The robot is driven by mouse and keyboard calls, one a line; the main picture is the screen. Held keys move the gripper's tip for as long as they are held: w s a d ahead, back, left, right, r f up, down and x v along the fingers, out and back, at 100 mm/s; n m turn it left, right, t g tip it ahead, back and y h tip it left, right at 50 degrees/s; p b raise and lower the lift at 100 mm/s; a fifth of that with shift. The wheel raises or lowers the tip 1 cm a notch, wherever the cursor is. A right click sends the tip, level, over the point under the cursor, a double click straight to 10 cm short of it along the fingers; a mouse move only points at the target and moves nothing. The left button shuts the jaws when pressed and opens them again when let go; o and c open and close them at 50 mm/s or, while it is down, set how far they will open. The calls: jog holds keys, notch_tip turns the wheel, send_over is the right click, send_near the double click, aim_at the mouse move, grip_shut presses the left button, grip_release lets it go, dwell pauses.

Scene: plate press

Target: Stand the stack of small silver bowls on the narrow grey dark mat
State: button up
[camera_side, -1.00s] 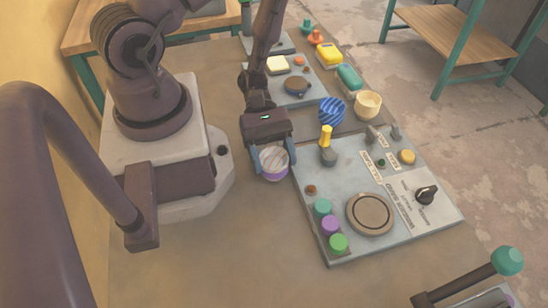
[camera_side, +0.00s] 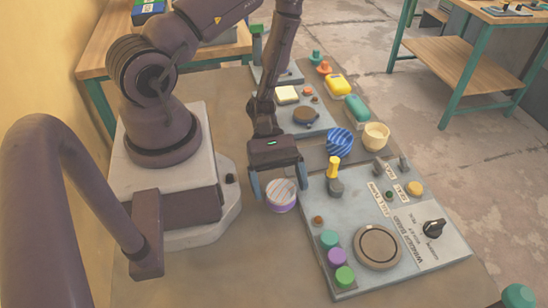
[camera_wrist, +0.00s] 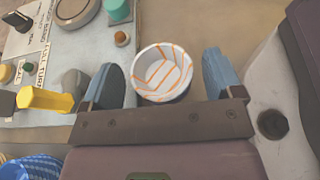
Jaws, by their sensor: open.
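A small round bowl or stack (camera_side: 281,196), white with orange stripes inside and purple low on its side, stands upright on the table beside the button panel. No plainly silver bowls show. In the wrist view its striped inside (camera_wrist: 162,74) faces the camera. My gripper (camera_side: 279,184) is open above it, with one blue finger on each side. In the wrist view my gripper (camera_wrist: 163,84) shows gaps between both fingers and the bowl. A narrow dark grey strip (camera_side: 312,152), apparently the mat, lies between the two panels, partly hidden by other things.
A blue striped bowl (camera_side: 339,141) and a cream bowl (camera_side: 376,135) stand at the strip. The button panel (camera_side: 405,235), with a yellow-topped lever (camera_side: 333,167), lies right of my gripper. A second panel (camera_side: 300,117) lies behind. The table front (camera_side: 235,270) is bare.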

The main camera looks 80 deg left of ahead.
jog(key=v, duration=1.1)
jog(key=d+r+m+t+y, duration=0.2)
jog(key=r+m+y, duration=0.4)
jog(key=r, duration=0.7)
jog(key=w+d+r+m+t+y, duration=0.1)
jog(key=d+r+m+t+y, duration=0.1)
jog(key=r+m+y, duration=0.5)
notch_tip(320, 180, up, 6)
jog(key=d+m, duration=0.1)
jog(key=m, duration=0.3)
jog(key=shift+t, duration=0.3)
jog(key=shift+o, duration=0.5)
jog(key=shift+s+d+r+m+t+y, duration=0.1)
jog(key=shift+r+m+t+y, duration=0.05)
jog(key=shift+r+m+t, duration=0.15)
jog(key=shift+s+d+r+m+t+y, duration=0.1)
jog(key=shift+r+m+t+y, duration=0.1)
jog(key=shift+r, duration=0.25)
